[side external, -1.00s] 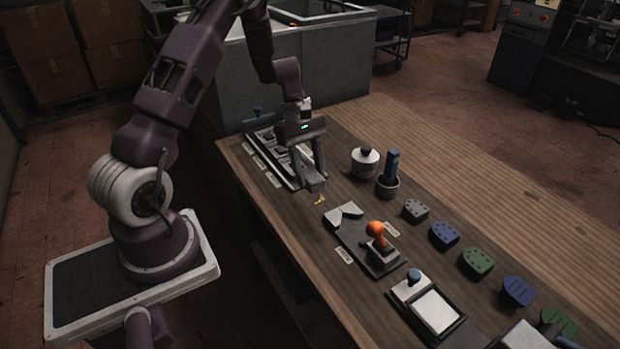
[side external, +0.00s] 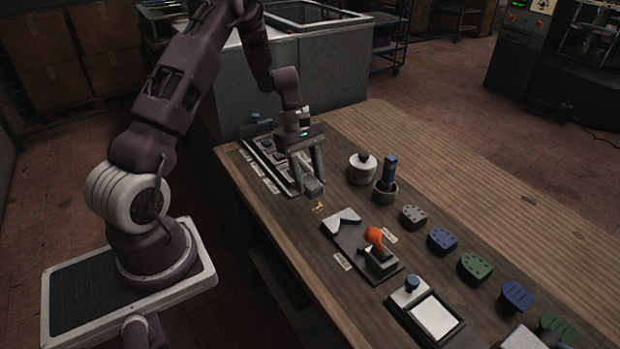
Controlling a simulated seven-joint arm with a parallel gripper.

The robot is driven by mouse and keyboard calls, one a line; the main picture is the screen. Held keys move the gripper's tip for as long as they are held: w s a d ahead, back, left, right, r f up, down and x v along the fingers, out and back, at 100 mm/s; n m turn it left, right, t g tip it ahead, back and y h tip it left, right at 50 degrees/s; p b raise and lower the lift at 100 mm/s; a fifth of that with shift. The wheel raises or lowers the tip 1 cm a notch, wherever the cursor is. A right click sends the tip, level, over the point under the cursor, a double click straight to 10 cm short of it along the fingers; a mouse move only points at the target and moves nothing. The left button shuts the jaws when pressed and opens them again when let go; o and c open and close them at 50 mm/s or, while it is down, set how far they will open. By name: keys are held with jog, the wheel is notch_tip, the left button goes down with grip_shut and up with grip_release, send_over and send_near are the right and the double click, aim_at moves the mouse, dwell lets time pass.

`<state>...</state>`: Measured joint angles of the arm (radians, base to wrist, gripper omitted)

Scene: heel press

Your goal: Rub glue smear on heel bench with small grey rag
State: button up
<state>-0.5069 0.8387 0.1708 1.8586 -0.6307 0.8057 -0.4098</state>
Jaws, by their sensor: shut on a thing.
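The glue smear (side external: 318,206) is a small yellowish patch on the brown wooden heel bench (side external: 262,206), left of the board with the orange-knobbed lever. My gripper (side external: 311,185) is just behind the smear. Its jaws are shut on the small grey rag (side external: 314,188), which shows as a grey block at the fingertips. The rag is close to the bench top; I cannot tell whether it touches the wood. The smear shows in front of the rag, and any part of it under the rag is hidden.
A board with an orange-knobbed lever (side external: 374,236) stands right of the smear. A white lidded pot (side external: 362,168) and a cup with a blue-handled tool (side external: 387,184) stand behind it. A slotted rack (side external: 266,150) is at the left. Several heel pieces (side external: 442,240) line the right.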

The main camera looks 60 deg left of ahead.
aim_at(312, 212)
jog(key=shift+s+f, duration=0.1)
jog(key=shift+f, duration=3.05)
jog(key=shift+w+f, duration=0.2)
jog(key=shift+w, duration=0.1)
grip_shut()
jog(key=shift+w+f, duration=0.2)
jog(key=shift+w, duration=1.6)
jog(key=s, duration=0.4)
jog(key=shift+r, duration=4.1)
